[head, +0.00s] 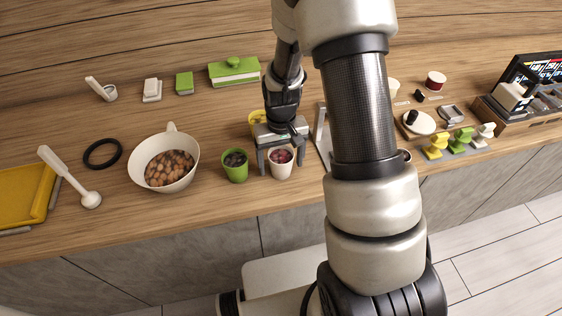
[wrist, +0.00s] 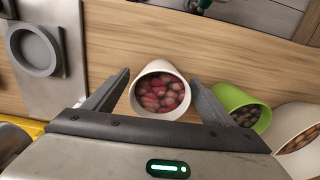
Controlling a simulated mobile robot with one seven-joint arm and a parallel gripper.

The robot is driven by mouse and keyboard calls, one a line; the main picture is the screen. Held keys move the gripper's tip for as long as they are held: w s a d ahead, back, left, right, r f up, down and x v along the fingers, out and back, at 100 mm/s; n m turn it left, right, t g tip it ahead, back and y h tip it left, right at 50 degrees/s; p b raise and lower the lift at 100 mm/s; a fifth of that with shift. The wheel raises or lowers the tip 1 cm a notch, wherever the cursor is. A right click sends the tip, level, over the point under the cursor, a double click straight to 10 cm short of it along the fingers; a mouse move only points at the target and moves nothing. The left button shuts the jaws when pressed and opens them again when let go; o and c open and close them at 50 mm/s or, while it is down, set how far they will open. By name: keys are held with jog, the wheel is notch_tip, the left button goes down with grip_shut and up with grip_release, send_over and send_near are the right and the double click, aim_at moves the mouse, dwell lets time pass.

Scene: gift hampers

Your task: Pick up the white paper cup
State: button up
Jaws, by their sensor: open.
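The white paper cup (head: 281,165) stands upright on the wooden counter near its front edge, filled with reddish round pieces. In the wrist view the white cup (wrist: 160,88) sits between the two fingers, its rim and red contents facing the camera. My gripper (head: 279,160) is open, with one finger on each side of the cup. The lower part of the cup is partly hidden in the wrist view.
A green cup (head: 235,166) with dark contents stands close on the left. A white bowl (head: 136,172) of brown round pieces is further left. A yellow item (head: 256,118) lies behind my gripper.

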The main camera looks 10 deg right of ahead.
jog(key=c, duration=1.2)
jog(key=shift+r, duration=0.3)
jog(key=shift+r, duration=4.7)
jog(key=o, duration=0.4)
jog(key=c, duration=0.4)
